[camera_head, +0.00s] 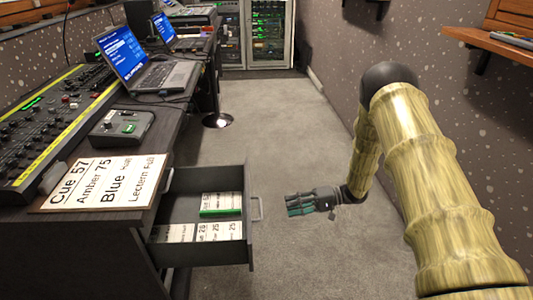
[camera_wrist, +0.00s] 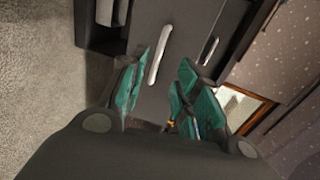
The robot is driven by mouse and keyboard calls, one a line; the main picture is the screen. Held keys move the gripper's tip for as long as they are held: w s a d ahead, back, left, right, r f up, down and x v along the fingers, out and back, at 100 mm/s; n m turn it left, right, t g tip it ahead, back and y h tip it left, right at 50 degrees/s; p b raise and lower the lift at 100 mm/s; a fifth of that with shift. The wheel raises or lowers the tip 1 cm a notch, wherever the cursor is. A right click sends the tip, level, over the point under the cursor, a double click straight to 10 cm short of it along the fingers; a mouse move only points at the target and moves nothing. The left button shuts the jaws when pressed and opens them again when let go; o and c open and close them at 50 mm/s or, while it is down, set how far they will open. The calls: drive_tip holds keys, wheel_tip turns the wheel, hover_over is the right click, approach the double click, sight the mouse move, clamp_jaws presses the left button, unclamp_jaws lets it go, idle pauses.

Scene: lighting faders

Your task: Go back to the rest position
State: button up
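My gripper (camera_head: 293,204) hangs over the aisle in the head view, just right of the open drawer (camera_head: 195,182), with a gap between its fingertips and the drawer handle (camera_head: 257,209). In the wrist view, my gripper (camera_wrist: 160,92) shows its teal finger pads spread apart with nothing held between them. A pale handle (camera_wrist: 159,56) on a dark front lies beyond the fingers in that view.
The drawer holds white cards (camera_head: 228,231) and a green item (camera_head: 220,212). Above it, the desk bears a cue sign (camera_head: 110,182), a small control box (camera_head: 121,126), a fader console (camera_head: 50,117) and a laptop (camera_head: 125,55). A wall shelf (camera_head: 490,42) is at right. The carpet (camera_head: 270,125) is clear.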

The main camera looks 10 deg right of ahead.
drive_tip(key=s+a+f+m+t+h, duration=0.1)
drive_tip(key=s+a+f+t+h, duration=0.2)
drive_tip(key=s+f, duration=0.4)
drive_tip(key=s+a+f+m+t+h, duration=0.1)
drive_tip(key=s+a+f+t+h, duration=0.1)
drive_tip(key=s+f+h, duration=0.5)
drive_tip(key=s+d+f+n+g+h, duration=0.1)
drive_tip(key=s+d+f+g+h, duration=0.2)
drive_tip(key=s, duration=1.2)
drive_tip(key=s+d+f+n+g+h, duration=0.15)
drive_tip(key=s+g, duration=0.25)
drive_tip(key=s, duration=1.1)
wheel_tip(320, 180, up, 24)
drive_tip(key=p, duration=2.3)
drive_tip(key=shift+w+a+f+h+p, duration=0.2)
drive_tip(key=shift+w+h+p, duration=0.15)
drive_tip(key=shift+h+p, duration=0.1)
